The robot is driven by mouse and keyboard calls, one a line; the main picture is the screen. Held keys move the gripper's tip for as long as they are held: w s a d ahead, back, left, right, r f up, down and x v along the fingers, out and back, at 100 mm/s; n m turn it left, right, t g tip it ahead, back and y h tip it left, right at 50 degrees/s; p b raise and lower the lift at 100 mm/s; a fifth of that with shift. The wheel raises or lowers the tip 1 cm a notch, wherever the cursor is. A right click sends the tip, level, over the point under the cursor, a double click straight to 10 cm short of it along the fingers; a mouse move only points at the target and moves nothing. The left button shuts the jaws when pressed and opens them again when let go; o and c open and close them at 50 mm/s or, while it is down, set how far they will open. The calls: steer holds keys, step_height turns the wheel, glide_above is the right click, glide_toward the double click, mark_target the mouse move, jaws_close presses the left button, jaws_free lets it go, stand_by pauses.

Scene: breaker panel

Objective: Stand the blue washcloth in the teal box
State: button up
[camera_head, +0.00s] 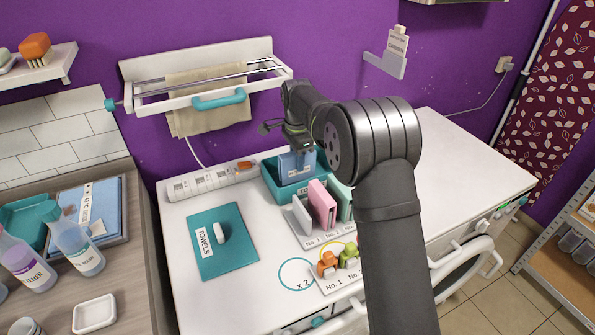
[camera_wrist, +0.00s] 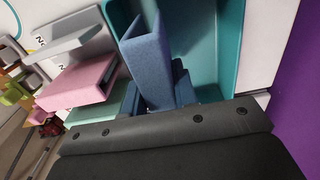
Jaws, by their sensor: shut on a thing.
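The blue washcloth (camera_head: 297,166) is a folded upright slab, held in my gripper (camera_head: 299,147) at the teal box (camera_head: 268,182). In the wrist view the washcloth (camera_wrist: 147,62) stands out between the fingers of my gripper (camera_wrist: 157,92), which is shut on it. The teal box (camera_wrist: 207,72) lies around and to the right of the cloth there. In the head view the cloth's lower part overlaps the box's inside; I cannot tell whether it touches the floor of the box.
A rack with white, pink (camera_head: 322,203) and green folded cloths stands just in front of the box. Orange and green figures (camera_head: 327,264) stand nearer the front. A teal towels mat (camera_head: 222,252) lies left. A power strip (camera_head: 211,182) and towel rail (camera_head: 205,100) are behind.

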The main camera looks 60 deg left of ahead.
step_height(320, 180, down, 4)
steer(key=shift+f, duration=0.15)
steer(key=shift+f, duration=0.1)
steer(key=o, duration=1)
step_height(320, 180, up, 12)
steer(key=shift+r, duration=0.15)
